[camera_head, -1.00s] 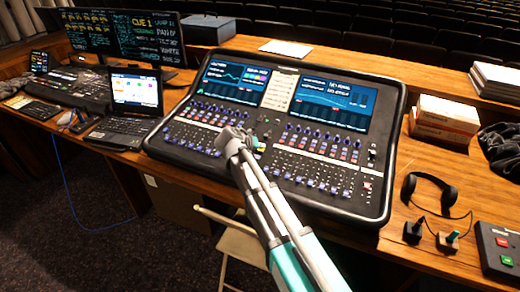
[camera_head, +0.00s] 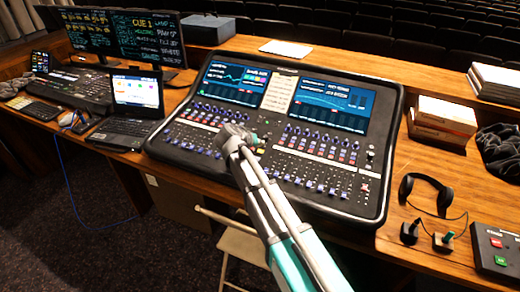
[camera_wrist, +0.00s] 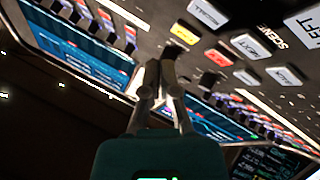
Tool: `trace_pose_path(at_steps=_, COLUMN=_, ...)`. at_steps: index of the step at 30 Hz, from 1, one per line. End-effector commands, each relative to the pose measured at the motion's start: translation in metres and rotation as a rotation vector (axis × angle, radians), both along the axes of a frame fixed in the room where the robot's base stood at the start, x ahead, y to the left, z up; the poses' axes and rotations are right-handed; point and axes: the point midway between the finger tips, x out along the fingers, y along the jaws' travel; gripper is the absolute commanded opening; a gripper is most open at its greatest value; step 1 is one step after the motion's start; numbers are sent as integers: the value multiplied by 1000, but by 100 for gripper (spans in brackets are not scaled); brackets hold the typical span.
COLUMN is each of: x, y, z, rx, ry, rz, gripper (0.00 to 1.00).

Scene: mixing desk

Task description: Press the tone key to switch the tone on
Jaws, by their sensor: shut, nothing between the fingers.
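The mixing desk (camera_head: 385,75) is a wide dark console with two lit screens and rows of faders and keys. My gripper (camera_head: 243,133) is over its middle, between the left and right fader banks. In the wrist view my gripper (camera_wrist: 162,77) is shut and empty, its fingertips close to the panel near the keys. Around them are a yellow key (camera_wrist: 184,34), a red key (camera_wrist: 218,57) and white keys, one reading NEXT (camera_wrist: 250,46). I cannot make out which key is the tone key. Contact with any key cannot be told.
A laptop (camera_head: 138,92) and monitors (camera_head: 130,35) stand left of the desk. To the right are book stacks (camera_head: 445,118), headphones (camera_head: 428,190) and a small box with red and green buttons (camera_head: 497,243). A folding chair (camera_head: 240,243) stands in front.

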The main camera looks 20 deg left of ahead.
Motion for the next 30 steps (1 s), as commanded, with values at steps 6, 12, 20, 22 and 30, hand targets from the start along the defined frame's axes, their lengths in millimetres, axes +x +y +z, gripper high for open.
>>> trace_pose_path(at_steps=6, x=-2, y=0, z=20, rx=0, ry=0, rz=0, gripper=0)
trace_pose_path(at_steps=12, x=-3, y=0, z=33, rx=0, ry=0, rz=0, gripper=0)
trace_pose_path(at_steps=20, x=-4, y=1, z=35, rx=0, ry=0, rz=0, gripper=0)
trace_pose_path(at_steps=22, x=-4, y=1, z=35, rx=0, ry=0, rz=0, gripper=0)
trace_pose_path(at_steps=30, x=-4, y=1, z=35, rx=0, ry=0, rz=0, gripper=0)
